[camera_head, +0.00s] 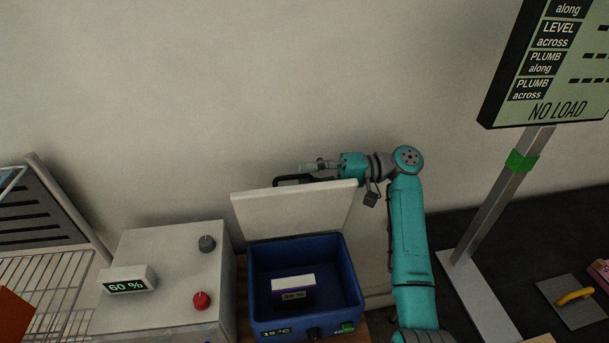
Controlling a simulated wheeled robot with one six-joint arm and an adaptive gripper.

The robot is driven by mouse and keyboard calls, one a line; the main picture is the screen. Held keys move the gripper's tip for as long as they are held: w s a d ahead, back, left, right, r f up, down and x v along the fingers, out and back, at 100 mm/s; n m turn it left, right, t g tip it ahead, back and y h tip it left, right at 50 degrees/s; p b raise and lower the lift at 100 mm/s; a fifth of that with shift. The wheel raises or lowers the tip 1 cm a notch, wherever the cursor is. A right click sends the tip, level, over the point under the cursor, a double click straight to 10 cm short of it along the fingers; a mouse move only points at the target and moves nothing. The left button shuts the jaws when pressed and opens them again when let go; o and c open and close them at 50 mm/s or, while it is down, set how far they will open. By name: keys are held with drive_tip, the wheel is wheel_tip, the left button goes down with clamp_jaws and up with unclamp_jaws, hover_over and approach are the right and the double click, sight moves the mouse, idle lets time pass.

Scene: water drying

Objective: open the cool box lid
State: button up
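The blue cool box (256,301) stands at the lower middle with its white lid (293,213) raised, standing nearly upright along the back edge.
A grey box (165,255) with a "60 %" display (127,281) and knobs stands left of the cool box. A wire rack (45,285) is at far left. A wall is close behind.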

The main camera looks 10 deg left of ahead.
drive_tip(key=shift+s+a, duration=0.15)
drive_tip(key=shift+a, duration=0.5)
clamp_jaws()
